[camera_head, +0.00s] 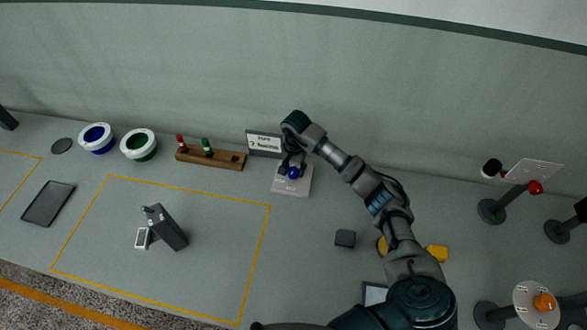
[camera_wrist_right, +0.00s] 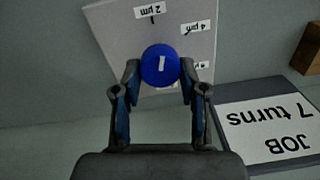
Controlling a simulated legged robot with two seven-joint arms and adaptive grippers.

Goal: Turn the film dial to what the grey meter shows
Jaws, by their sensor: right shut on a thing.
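The film dial is a blue knob (camera_wrist_right: 160,65) on a light grey plate (camera_wrist_right: 105,22); in the head view the knob (camera_head: 293,172) sits on its plate (camera_head: 303,187) near the wall. Labels reading 2 µm and 4 µm show upside down in the wrist view, with a third partly hidden by a finger. The knob's white mark lies nearly along the line towards 2 µm. My right gripper (camera_wrist_right: 160,85) has its fingers closed on the knob's sides. A dark grey block (camera_head: 168,228) with a small pale panel (camera_head: 142,238), perhaps the meter, stands in the orange outline; its reading is too small. My left gripper is not in view.
A sign (camera_wrist_right: 275,130) reading "JOB 7 turns" stands close beside the plate. A wooden rack (camera_head: 210,158) with red and green pegs and two ringed bowls (camera_head: 138,145) are left. Stands with a red knob (camera_head: 535,187) and an orange knob (camera_head: 544,302) are right.

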